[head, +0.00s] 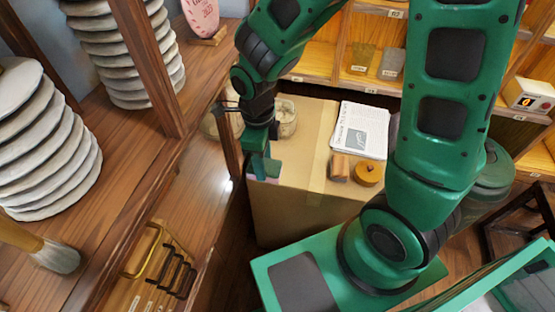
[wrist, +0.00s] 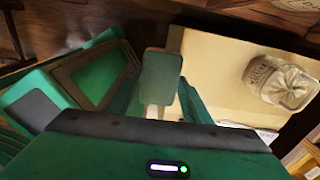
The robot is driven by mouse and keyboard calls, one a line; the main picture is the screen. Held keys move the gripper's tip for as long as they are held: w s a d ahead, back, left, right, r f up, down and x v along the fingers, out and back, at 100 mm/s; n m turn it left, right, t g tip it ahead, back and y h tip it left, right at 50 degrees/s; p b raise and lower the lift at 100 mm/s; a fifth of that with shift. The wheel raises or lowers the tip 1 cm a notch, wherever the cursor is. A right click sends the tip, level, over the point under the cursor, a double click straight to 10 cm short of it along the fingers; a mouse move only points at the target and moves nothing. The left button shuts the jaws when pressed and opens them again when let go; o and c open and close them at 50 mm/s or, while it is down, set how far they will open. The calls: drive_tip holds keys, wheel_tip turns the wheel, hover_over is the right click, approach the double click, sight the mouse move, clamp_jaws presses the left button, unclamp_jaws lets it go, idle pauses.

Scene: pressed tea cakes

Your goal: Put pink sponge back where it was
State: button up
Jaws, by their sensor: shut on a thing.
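My gripper (head: 262,165) is at the left edge of a cardboard box (head: 285,212), its green fingers pointing down. In the wrist view, my gripper (wrist: 158,92) is shut, with a small pale patch between the fingers. In the head view a thin pinkish sliver of the pink sponge (head: 250,178) shows beside the fingers. Most of the sponge is hidden by the fingers. I cannot tell whether it touches the box.
On the box are a cloth bag (head: 286,118), a folded newspaper (head: 360,131), a wooden block (head: 339,167) and a round yellow-brown tin (head: 368,174). A wooden shelf (head: 140,150) with stacked pale discs (head: 45,150) and a brush (head: 58,256) stands left. Shelves line the back.

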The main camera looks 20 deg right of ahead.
drive_tip(key=w+d+f, duration=0.2)
drive_tip(key=w, duration=0.1)
drive_tip(key=w+d+f, duration=0.2)
drive_tip(key=w+d, duration=0.1)
drive_tip(key=w+d+f, duration=0.3)
drive_tip(key=shift+f, duration=1.95)
drive_tip(key=o, duration=1)
drive_tip(key=shift+f, duration=0.1)
drive_tip(key=shift+o, duration=0.2)
